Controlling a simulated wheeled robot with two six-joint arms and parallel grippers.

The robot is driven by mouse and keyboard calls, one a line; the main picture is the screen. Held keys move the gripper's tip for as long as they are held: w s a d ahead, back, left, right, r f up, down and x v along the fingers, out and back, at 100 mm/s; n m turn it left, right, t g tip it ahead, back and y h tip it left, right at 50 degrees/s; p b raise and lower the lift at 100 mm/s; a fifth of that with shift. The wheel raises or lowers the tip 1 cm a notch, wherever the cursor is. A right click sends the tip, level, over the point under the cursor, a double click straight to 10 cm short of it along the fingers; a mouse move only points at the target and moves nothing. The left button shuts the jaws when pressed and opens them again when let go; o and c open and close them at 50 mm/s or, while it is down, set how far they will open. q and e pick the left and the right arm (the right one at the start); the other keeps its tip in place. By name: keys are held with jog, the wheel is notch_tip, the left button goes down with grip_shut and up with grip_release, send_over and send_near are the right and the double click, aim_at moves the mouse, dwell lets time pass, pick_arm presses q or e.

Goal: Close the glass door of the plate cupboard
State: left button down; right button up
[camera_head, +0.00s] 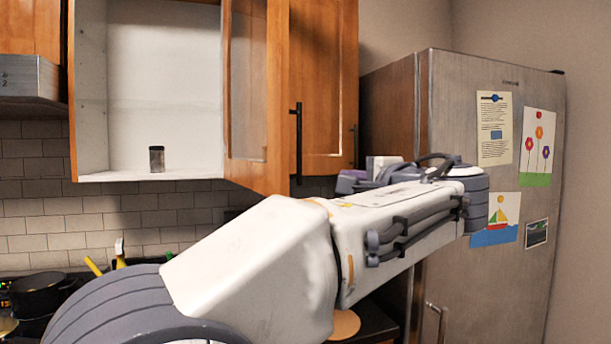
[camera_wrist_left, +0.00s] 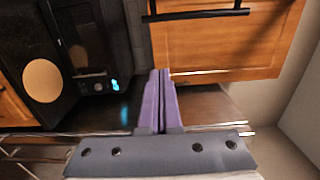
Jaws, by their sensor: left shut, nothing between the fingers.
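The plate cupboard (camera_head: 90,100) has a white interior and stands open at the upper left in the head view. Its glass door (camera_head: 247,80), a wooden frame around a pane, is swung out from the right side of the opening. A black bar handle (camera_head: 297,145) is on its outer face near the free edge. My left arm reaches across the picture, and my left gripper (camera_head: 352,181) is right of the door, partly hidden by the arm. Its purple fingers are shut and empty in the left wrist view (camera_wrist_left: 160,100). My right gripper is not in view.
A small dark jar (camera_head: 157,159) stands in the cupboard. A closed wooden cupboard (camera_head: 325,75) is behind and right of the door. The steel fridge (camera_head: 490,190) stands farther right. A pot (camera_head: 38,293) is at the lower left. A wooden panel (camera_wrist_left: 225,45) fills the wrist view's upper right.

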pick_arm(q)
jog(key=a+p+x, duration=0.1)
jog(key=p+x, duration=0.3)
jog(key=x, duration=0.6)
jog(key=s+a, duration=0.2)
jog(key=s, duration=0.1)
jog(key=shift+a+b, duration=0.15)
jog(key=shift+b, duration=0.2)
